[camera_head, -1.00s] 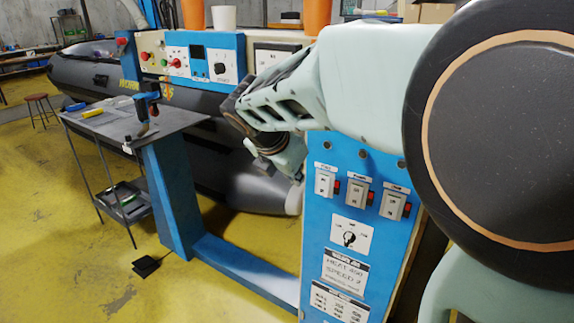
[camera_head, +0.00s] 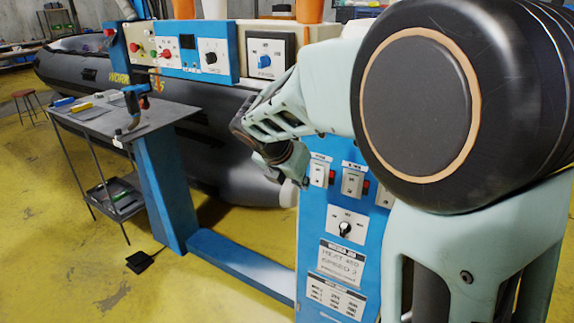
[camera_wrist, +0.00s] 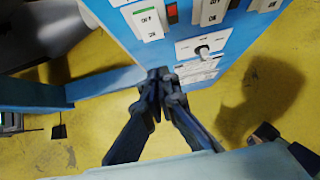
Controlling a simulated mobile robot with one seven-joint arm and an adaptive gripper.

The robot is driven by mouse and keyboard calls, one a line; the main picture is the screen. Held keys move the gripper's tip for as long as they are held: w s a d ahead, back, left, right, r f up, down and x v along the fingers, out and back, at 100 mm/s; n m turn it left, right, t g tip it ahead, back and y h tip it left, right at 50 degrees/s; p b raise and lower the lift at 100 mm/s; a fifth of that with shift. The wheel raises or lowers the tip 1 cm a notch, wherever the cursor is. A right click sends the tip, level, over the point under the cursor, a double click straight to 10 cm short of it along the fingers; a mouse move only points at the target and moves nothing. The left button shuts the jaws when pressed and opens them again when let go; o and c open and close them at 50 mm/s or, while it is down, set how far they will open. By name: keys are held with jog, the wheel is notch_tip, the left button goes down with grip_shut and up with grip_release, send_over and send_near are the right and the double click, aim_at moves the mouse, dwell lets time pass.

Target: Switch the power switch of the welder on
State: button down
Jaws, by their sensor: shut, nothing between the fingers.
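The welder's blue control panel (camera_head: 312,235) faces me, with a row of white rocker switches beside red lamps. The left switch (camera_head: 319,173) and middle switch (camera_head: 352,182) show in the head view; the right one (camera_head: 384,197) is partly hidden by my arm. The labels are too small to read surely. In the wrist view the left switch (camera_wrist: 148,23) and middle switch (camera_wrist: 208,11) are at the top. My gripper (camera_wrist: 163,76) is shut and empty, in front of the panel and below the left switch in that view. In the head view my gripper (camera_head: 298,178) is just left of that switch.
A rotary knob (camera_head: 345,229) and text plates sit below the switches. A blue beam (camera_head: 240,267) runs low at left. A metal table (camera_head: 130,118) with tools and a grey inflatable boat (camera_head: 215,150) stand behind. Yellow floor is open at left.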

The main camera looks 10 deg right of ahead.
aim_at(314, 181)
jog(key=shift+w+d+f, duration=0.6)
jog(key=shift+w, duration=0.25)
jog(key=shift+w+d+f, duration=0.6)
jog(key=shift+w+d, duration=0.05)
jog(key=shift+w, duration=0.25)
jog(key=shift+w+d+f, duration=0.6)
jog(key=shift+w, duration=0.25)
jog(key=shift+w+d+p, duration=0.15)
jog(key=shift+w+p, duration=0.05)
jog(key=shift+p, duration=0.3)
jog(key=shift+f, duration=0.15)
